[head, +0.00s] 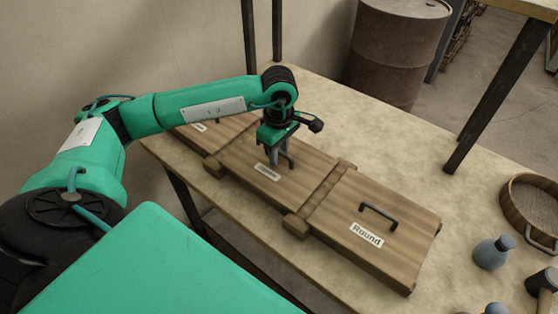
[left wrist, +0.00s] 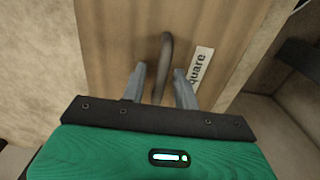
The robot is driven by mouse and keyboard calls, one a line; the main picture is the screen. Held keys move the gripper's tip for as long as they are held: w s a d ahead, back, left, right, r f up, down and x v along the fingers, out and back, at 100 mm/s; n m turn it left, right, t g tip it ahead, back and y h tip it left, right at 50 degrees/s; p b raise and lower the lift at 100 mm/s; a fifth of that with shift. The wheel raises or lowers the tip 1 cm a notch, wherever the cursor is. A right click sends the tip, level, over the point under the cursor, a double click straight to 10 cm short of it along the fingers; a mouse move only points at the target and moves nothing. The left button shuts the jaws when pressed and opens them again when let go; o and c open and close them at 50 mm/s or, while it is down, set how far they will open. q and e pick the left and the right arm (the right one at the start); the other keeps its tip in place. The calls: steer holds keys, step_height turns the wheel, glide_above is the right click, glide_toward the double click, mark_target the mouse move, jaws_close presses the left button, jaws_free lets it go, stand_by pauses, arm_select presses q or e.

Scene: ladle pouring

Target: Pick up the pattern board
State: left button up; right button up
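Wooden pattern boards lie in a row on the table. The middle board (head: 312,172) has a dark handle (head: 290,160) and a white label (head: 267,172), which reads "quare" in the left wrist view (left wrist: 200,68), its first letter cut off. The near board (head: 385,252) is labelled "Round" and has its own dark handle (head: 379,212). A third board (head: 215,132) is partly hidden behind my left arm. My left gripper (head: 278,158) is down at the middle board's handle. In the left wrist view its fingers (left wrist: 160,85) stand either side of the handle (left wrist: 165,50), with gaps.
A blue-grey bottle (head: 491,253), a round sieve-like tub (head: 530,210) and a mallet-like tool (head: 542,283) are at the right. The table (head: 400,145) is clear behind the boards. A rusty drum (head: 397,50) stands beyond it.

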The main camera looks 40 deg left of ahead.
arm_select(q)
jaws_close()
